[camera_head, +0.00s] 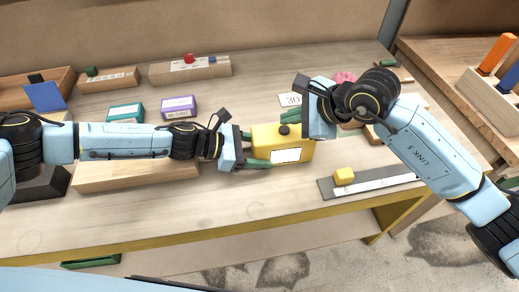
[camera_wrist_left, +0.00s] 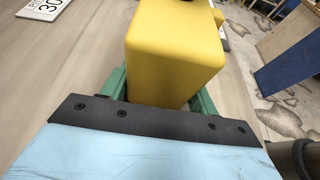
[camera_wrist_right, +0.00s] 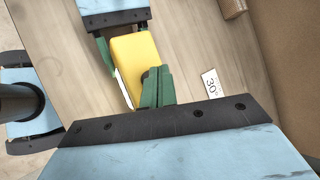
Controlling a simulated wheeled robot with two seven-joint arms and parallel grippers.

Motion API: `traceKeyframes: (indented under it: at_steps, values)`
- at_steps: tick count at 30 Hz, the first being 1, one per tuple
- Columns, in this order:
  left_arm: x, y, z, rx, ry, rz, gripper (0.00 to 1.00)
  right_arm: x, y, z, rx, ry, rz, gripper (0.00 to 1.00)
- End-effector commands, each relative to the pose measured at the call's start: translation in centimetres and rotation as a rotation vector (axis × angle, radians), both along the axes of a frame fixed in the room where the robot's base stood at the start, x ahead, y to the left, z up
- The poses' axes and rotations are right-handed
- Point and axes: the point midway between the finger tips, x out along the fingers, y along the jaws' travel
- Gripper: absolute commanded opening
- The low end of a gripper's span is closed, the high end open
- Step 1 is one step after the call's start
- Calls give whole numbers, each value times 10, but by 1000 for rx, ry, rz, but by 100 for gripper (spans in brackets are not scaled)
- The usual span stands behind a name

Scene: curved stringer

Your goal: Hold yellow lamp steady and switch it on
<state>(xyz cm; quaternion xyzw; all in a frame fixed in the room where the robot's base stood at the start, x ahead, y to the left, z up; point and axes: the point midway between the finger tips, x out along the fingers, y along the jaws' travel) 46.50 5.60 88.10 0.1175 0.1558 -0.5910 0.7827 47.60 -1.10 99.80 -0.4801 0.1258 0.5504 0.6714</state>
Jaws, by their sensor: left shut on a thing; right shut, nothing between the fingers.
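The yellow lamp (camera_head: 268,143) is a box-shaped body with a white label on its front and a dark knob (camera_head: 284,130) on top. My left gripper (camera_head: 255,150) is shut on its left end, one green finger on each side. In the left wrist view the lamp (camera_wrist_left: 172,50) fills the space between the fingers. My right gripper (camera_head: 289,117) is shut and empty, its green fingertips close above and behind the knob. In the right wrist view the fingers (camera_wrist_right: 155,82) overlap the lamp's edge and partly hide the knob; I cannot tell whether they touch it.
Teal (camera_head: 125,112) and purple (camera_head: 179,106) boxes stand behind my left arm. A card marked 30 (camera_head: 290,99) lies behind the lamp. The table in front of the lamp is clear.

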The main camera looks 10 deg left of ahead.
Motion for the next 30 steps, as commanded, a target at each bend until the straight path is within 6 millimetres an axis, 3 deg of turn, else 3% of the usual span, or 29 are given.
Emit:
traceKeyframes:
  at_steps: [15, 26, 27, 30]
  values:
    - [0, 0, 1, -2, 0, -1, 18, 0, 0, 51, 0, -3, 0, 0]
    - [0, 0, 1, -2, 0, -1, 18, 0, 0, 58, 0, -1, 0, 0]
    - [0, 0, 1, -2, 0, -1, 65, 0, 0, 57, 0, -1, 0, 0]
    - [0, 0, 1, -1, 0, 0, 78, 0, 0, 57, 0, -1, 0, 0]
